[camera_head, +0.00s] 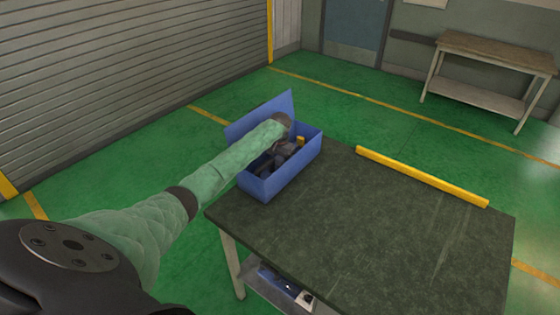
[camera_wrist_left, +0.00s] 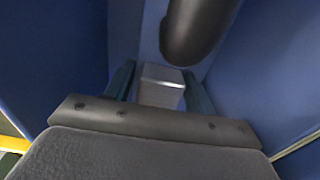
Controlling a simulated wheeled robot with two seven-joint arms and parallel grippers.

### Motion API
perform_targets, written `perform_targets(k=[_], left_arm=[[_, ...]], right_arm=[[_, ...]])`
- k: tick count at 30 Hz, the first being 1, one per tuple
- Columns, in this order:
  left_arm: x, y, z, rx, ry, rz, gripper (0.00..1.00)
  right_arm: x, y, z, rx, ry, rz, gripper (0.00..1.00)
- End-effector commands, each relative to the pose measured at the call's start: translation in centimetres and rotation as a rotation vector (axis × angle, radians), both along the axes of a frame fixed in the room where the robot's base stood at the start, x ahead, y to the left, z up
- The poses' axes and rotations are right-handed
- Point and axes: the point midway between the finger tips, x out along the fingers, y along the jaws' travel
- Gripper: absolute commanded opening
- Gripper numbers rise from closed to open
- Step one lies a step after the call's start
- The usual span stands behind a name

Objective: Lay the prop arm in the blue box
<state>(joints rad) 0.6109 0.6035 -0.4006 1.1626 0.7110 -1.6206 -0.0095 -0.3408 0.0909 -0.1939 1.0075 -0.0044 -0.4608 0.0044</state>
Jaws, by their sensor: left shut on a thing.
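The blue box (camera_head: 296,173) stands on the far left corner of the dark table, with its lid (camera_head: 262,115) raised. My left arm reaches over the box, and my left gripper (camera_head: 265,166) is down inside it. In the left wrist view, my gripper's two dark fingers (camera_wrist_left: 159,88) are shut on a pale grey block-like piece (camera_wrist_left: 161,82), which appears to be the prop arm. Only its near end shows; the rest is hidden. Blue walls (camera_wrist_left: 60,60) surround the fingers. I cannot tell whether the piece touches the box floor. My right gripper is not in view.
A dark rounded cylinder (camera_wrist_left: 195,35) hangs close beyond the fingers in the left wrist view. A yellow bar (camera_head: 420,176) runs along the table's far edge. The dark table top (camera_head: 380,240) is otherwise bare. A wooden bench (camera_head: 495,58) stands far off at the right.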

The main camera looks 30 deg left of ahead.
Motion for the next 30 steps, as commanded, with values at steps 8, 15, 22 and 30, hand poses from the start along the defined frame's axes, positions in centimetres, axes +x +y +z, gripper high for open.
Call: perform_targets(k=[8, 15, 22, 30], left_arm=[[0.1, 0.0, 0.0, 0.0, -0.002, 0.0, 0.06], [0.0, 0.0, -0.2, 0.0, 0.0, 0.0, 0.76], [0.0, 0.0, -0.1, 0.0, 0.0, 0.0, 0.76], [0.1, 0.0, 2.4, 0.001, -0.002, 0.0, 0.76]], right_arm=[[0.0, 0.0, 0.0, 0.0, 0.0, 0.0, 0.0], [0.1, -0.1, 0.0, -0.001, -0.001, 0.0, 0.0], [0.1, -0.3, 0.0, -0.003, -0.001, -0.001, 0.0], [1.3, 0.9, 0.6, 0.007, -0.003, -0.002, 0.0]])
